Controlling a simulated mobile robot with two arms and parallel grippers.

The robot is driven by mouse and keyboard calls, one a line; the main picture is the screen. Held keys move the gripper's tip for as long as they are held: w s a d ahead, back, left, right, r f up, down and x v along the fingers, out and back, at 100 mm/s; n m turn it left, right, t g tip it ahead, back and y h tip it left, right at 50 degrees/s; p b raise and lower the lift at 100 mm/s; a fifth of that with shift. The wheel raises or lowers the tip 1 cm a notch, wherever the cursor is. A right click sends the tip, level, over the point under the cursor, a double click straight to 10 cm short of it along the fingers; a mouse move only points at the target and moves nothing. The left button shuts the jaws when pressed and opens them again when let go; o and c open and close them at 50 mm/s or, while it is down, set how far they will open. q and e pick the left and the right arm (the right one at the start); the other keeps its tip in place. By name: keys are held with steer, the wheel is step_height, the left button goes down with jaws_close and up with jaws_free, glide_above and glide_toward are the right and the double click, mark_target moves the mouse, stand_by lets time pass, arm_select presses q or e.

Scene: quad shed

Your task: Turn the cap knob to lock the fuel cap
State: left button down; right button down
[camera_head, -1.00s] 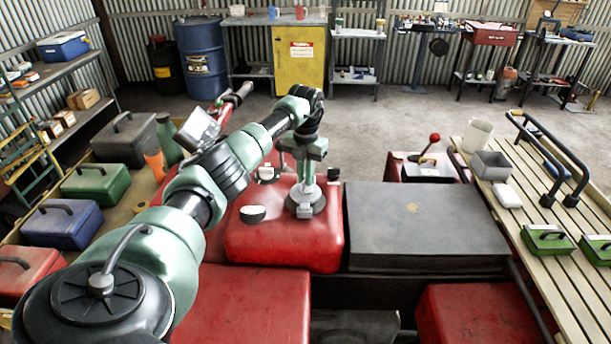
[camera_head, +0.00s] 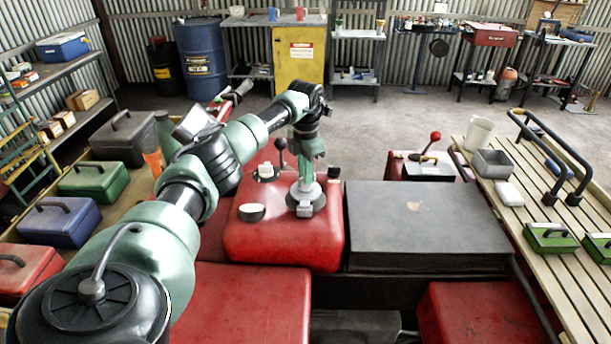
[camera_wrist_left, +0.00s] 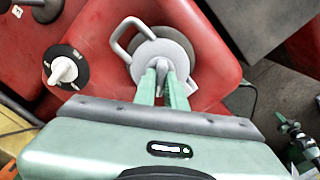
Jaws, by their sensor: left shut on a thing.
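The fuel cap (camera_head: 306,207) is a round grey disc on top of the red tank body (camera_head: 265,243). In the left wrist view the cap (camera_wrist_left: 146,56) shows a looped grey handle on one side and a raised knob (camera_wrist_left: 162,70) at its middle. My left gripper (camera_head: 306,186) points down onto the cap. In the left wrist view my left gripper's green fingers (camera_wrist_left: 163,76) are shut on the cap knob, one on each side of it. The fingers hide part of the knob. My right gripper is in neither view.
A black dial with a white knob (camera_wrist_left: 62,69) sits on the red body beside the cap. A dark flat box (camera_head: 430,227) lies to the right of the tank. A red-ball lever (camera_head: 434,137) and a slatted rack (camera_head: 530,222) stand farther right.

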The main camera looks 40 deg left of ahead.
arm_select(q)
steer(key=m, duration=0.3)
steer(key=shift+m, duration=0.3)
steer(key=shift+r+m+b, duration=0.1)
steer(key=shift+m+b, duration=0.3)
steer(key=shift+m, duration=1.4)
steer(key=shift+w, duration=0.1)
steer(key=c, duration=1.5)
jaws_free()
steer(key=shift+o, duration=0.2)
steer(key=shift+r, duration=0.1)
step_height(320, 180, up, 8)
steer(key=shift+f+b, duration=0.2)
steer(key=shift+b, duration=0.8)
